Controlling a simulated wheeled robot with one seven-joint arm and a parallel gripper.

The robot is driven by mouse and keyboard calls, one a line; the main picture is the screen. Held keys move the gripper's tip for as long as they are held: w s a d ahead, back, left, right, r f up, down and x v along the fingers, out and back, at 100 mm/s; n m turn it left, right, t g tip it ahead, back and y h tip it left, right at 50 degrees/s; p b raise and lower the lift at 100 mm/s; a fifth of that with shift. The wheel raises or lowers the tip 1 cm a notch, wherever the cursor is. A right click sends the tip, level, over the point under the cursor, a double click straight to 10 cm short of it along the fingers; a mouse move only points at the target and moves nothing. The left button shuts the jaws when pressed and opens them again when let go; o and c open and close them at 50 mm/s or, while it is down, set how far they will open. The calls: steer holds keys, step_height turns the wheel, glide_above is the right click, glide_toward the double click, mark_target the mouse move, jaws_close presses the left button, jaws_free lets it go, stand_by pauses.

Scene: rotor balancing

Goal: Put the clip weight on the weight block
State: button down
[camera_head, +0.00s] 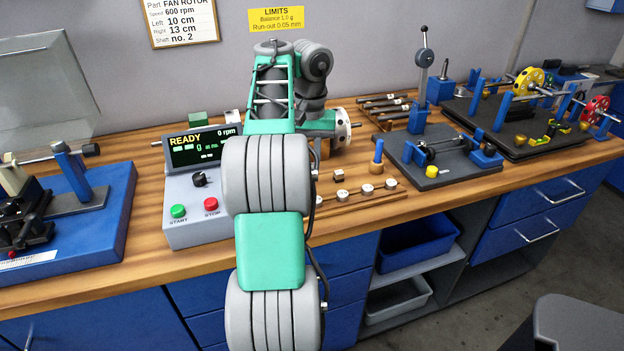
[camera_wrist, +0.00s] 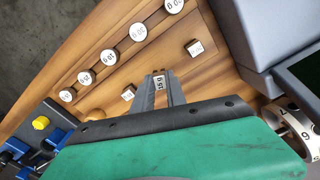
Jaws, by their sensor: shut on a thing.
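The clip weight (camera_wrist: 159,82) is a small pale block with a dark marking, held between the fingertips in the wrist view. I cannot tell whether the clip weight touches the block. In the head view the block (camera_head: 360,205) shows right of my arm, which hides my fingertips and the held clip weight.
Several round weights (camera_wrist: 109,57) stand in a row along the block. The grey control box (camera_head: 195,230) with its screen stands left of my arm. A blue post (camera_head: 377,157) rises behind the block. A dark plate with a small rotor stand (camera_head: 440,165) lies to the right.

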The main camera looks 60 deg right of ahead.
mark_target(312, 165)
steer(key=f+b, duration=0.2)
steer(key=f, duration=0.2)
steer(key=shift+d+b, duration=0.35)
steer(key=shift+b, duration=0.05)
steer(key=shift+r, duration=0.15)
steer(key=shift+f, duration=0.2)
steer(key=c, duration=1.3)
jaws_free()
steer(key=shift+c, duration=0.2)
steer(key=shift+r, duration=0.1)
